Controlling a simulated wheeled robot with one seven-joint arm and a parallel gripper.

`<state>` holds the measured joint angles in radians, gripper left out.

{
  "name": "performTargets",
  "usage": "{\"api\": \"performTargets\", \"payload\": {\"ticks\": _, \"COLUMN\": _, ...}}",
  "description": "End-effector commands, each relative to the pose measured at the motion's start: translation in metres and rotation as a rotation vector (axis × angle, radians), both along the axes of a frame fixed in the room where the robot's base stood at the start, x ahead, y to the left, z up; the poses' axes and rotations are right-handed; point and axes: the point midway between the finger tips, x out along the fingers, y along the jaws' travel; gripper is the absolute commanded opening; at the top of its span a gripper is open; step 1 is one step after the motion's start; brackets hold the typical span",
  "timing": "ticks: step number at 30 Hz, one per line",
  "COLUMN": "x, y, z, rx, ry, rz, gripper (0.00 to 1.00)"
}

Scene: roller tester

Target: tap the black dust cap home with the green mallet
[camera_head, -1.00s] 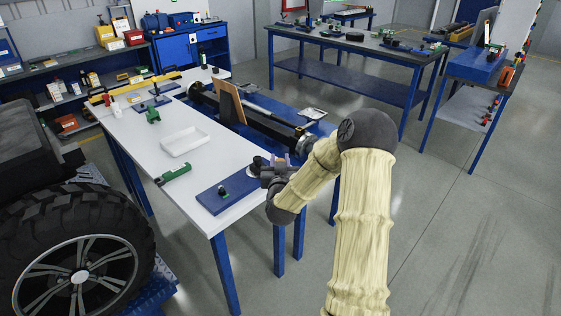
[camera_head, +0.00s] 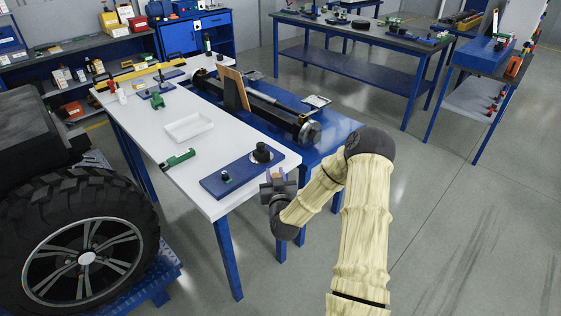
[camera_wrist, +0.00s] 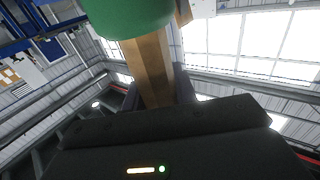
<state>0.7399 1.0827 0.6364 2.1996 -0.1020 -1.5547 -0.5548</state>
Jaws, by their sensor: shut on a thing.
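The green mallet fills the top of the wrist view, with its round green head (camera_wrist: 130,14) and wooden handle (camera_wrist: 150,65). My gripper (camera_wrist: 155,98) is shut on the handle, and the head lies beyond the fingers. In the head view my gripper (camera_head: 278,184) is off the table's front right edge, and the mallet is hard to make out there. A black round piece (camera_head: 262,154), which looks like the dust cap on its seat, stands on a blue plate (camera_head: 240,172) at the table corner. How far the cap sits in is too small to tell.
The white table (camera_head: 215,145) also carries a white tray (camera_head: 189,127), a green tool (camera_head: 178,159) and a small fixture (camera_head: 226,177). A dark roller unit (camera_head: 275,112) with an upright brown board (camera_head: 233,88) lies behind. A large tyre (camera_head: 80,250) stands left. Open floor lies right.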

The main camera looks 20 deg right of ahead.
Motion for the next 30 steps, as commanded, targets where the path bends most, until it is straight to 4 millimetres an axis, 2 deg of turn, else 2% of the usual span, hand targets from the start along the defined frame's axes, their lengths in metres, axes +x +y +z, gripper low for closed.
{"api": "performTargets", "payload": {"ticks": 1, "x": -0.003, "y": 0.011, "z": -0.016, "rx": 0.008, "ry": 0.005, "rz": 0.028, "gripper": 0.00}}
{"api": "performTargets", "payload": {"ticks": 6, "x": -0.016, "y": 0.047, "z": -0.060, "rx": 0.010, "ry": 0.006, "rz": 0.119, "gripper": 0.00}}
{"api": "performTargets", "payload": {"ticks": 15, "x": -0.060, "y": 0.110, "z": -0.125, "rx": 0.010, "ry": 0.003, "rz": 0.246, "gripper": 0.00}}
{"api": "performTargets", "payload": {"ticks": 21, "x": -0.083, "y": 0.137, "z": -0.143, "rx": 0.005, "ry": -0.001, "rz": 0.282, "gripper": 0.00}}
{"api": "performTargets", "payload": {"ticks": 30, "x": -0.086, "y": 0.142, "z": -0.145, "rx": 0.001, "ry": -0.003, "rz": 0.287, "gripper": 0.00}}
